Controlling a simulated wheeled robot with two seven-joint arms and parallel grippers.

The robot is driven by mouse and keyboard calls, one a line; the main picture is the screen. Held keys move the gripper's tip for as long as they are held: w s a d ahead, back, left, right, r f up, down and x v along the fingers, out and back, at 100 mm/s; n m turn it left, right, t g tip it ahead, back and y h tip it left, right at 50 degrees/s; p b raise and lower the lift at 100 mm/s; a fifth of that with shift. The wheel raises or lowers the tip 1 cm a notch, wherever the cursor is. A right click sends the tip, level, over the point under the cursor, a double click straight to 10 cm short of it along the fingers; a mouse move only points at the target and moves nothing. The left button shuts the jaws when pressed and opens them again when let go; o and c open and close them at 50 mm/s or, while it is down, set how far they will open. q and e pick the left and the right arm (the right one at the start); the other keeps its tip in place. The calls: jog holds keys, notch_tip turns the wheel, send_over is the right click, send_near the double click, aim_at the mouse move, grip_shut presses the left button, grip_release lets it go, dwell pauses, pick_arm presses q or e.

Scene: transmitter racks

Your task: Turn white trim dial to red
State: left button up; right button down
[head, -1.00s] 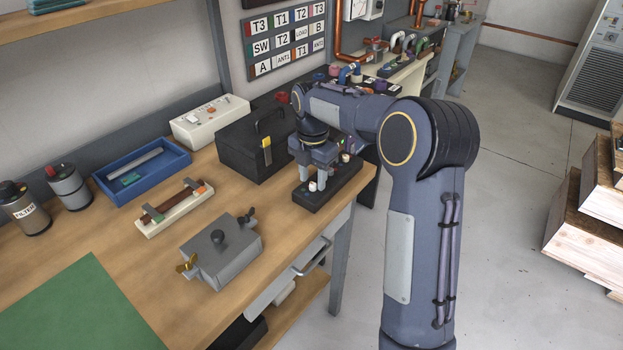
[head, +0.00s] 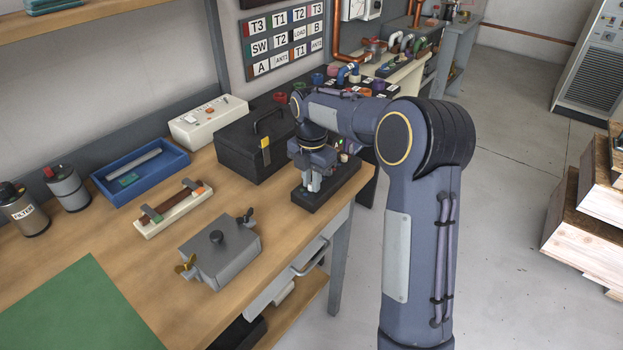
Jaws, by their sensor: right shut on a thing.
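A low black dial box (head: 340,186) sits near the front right edge of the wooden bench. My right gripper (head: 311,185) points down over the near left end of the box. Its fingers are closed around the white trim dial there, which they almost wholly hide. A second pale knob (head: 343,157) shows at the box's far end, with small coloured marks close by, partly behind the gripper. I cannot read which mark the held dial points to. My left gripper is out of view.
A black case (head: 250,150) with a handle stands close left of the gripper. A grey metal box (head: 220,255) with wing nuts, a cream block (head: 173,212) and a blue tray (head: 115,181) are further left. Open floor lies right of the bench.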

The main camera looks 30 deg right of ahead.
jog(key=m+p, duration=0.1)
jog(key=m, duration=0.2)
jog(key=shift+r+m+p, duration=0.1)
jog(key=shift+m+p, duration=0.3)
jog(key=m+p, duration=0.1)
jog(key=m, duration=0.3)
jog(key=shift+m, duration=0.3)
jog(key=m+p, duration=0.1)
jog(key=m, duration=0.3)
jog(key=shift+m+p, duration=0.3)
jog(key=shift+m, duration=2.2)
jog(key=c, duration=1.3)
grip_release()
jog(key=shift+c, duration=0.2)
